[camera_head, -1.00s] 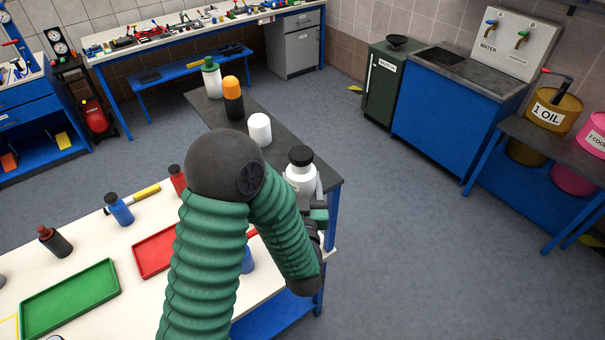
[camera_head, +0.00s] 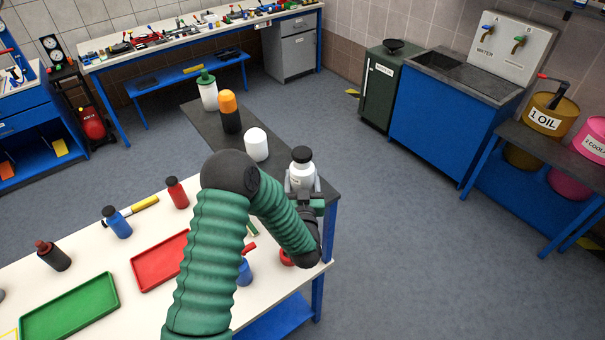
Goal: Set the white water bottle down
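The white water bottle (camera_head: 301,176) with a black cap is upright at the near right end of the dark grey tabletop (camera_head: 195,119). My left gripper (camera_head: 303,186) is at the bottle, coming from the near side. Its thin grey fingers stand on either side of the bottle and look spread, with a small gap beside it. The bottle's base is hidden behind the gripper, but it appears to stand on the tabletop. My green ribbed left arm covers part of the white table. My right gripper is not in view.
A white container (camera_head: 256,145), an orange-capped dark bottle (camera_head: 229,113) and a green-capped white bottle (camera_head: 207,92) stand farther back on the dark tabletop. The white table (camera_head: 95,250) holds a red tray (camera_head: 158,262), a green tray (camera_head: 68,308) and small bottles. Open floor lies right.

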